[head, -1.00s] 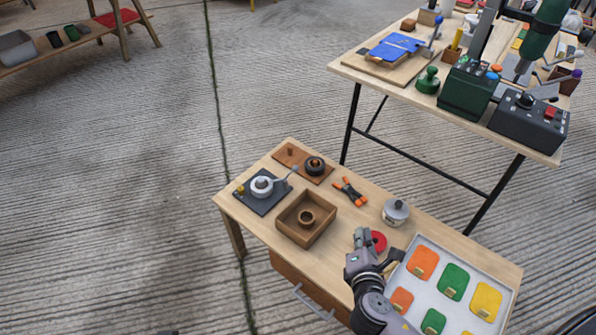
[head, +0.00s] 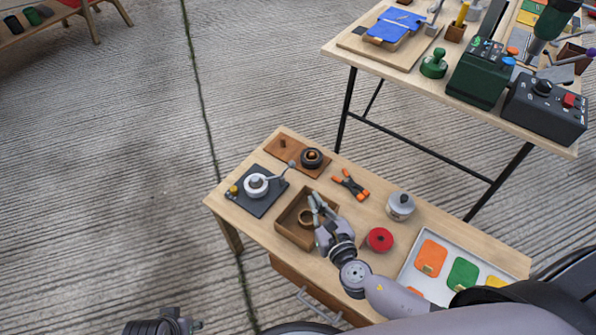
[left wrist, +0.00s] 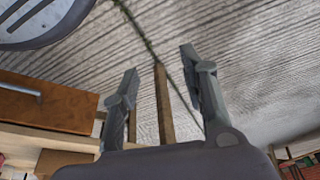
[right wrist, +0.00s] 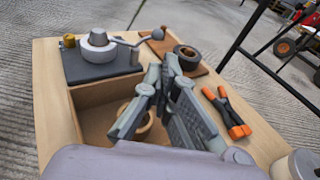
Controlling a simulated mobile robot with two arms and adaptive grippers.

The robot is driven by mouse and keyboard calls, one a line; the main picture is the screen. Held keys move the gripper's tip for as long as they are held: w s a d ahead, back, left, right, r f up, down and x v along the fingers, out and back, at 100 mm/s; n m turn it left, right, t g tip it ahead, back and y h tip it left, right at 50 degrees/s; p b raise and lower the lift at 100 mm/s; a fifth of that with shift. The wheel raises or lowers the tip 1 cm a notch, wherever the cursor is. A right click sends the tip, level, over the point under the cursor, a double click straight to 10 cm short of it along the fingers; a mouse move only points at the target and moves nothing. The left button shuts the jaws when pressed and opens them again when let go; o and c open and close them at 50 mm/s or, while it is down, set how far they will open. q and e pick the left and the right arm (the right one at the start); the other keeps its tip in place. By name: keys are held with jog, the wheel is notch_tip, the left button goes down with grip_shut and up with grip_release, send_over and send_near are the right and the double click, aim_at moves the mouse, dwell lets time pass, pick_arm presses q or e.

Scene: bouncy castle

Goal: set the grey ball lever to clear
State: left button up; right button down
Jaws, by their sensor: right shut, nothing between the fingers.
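The grey ball lever (head: 283,173) sticks out from a pale round hub (head: 256,186) on a dark square plate (head: 264,204) at the table's far left. In the head view it points up and right; in the right wrist view its ball (right wrist: 158,34) ends at the right, over the edge of the brown board. No clear mark can be read. My right gripper (head: 316,199) is shut and empty above the wooden box, apart from the lever; its fingers (right wrist: 168,68) show in the right wrist view. My left gripper (left wrist: 160,85) is open and empty, low beside the table.
A wooden box (head: 283,232) with a ring inside stands in front of the plate. A brown board (head: 283,147) with a dark ring lies behind. An orange-black clamp (head: 350,185), a lidded pot (head: 400,206) and a red disc (head: 380,239) are to the right.

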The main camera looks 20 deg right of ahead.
jog(key=b+x, duration=0.1)
jog(key=x, duration=1)
jog(key=shift+w+b, duration=0.2)
jog(key=shift+b, duration=0.1)
pick_arm(q)
notch_tip(320, 180, up, 7)
jog(key=shift+s+f, duration=0.2)
jog(key=shift+s, duration=0.2)
pick_arm(e)
jog(key=shift+w+f, duration=0.15)
jog(key=shift+w, duration=0.5)
pick_arm(q)
jog(key=shift+a, duration=0.15)
pick_arm(e)
jog(key=shift+w+n+y+b, duration=0.1)
jog(key=shift+n+y+b, duration=0.3)
jog(key=shift+y+b, duration=0.1)
pick_arm(q)
jog(key=shift+s+a+r+t, duration=0.15)
jog(key=shift+s+r, duration=0.15)
jog(key=shift+r, duration=0.3)
jog(key=shift+s+a+r+t, duration=0.15)
jog(key=shift+s+r, duration=0.1)
jog(key=shift+r, duration=0.35)
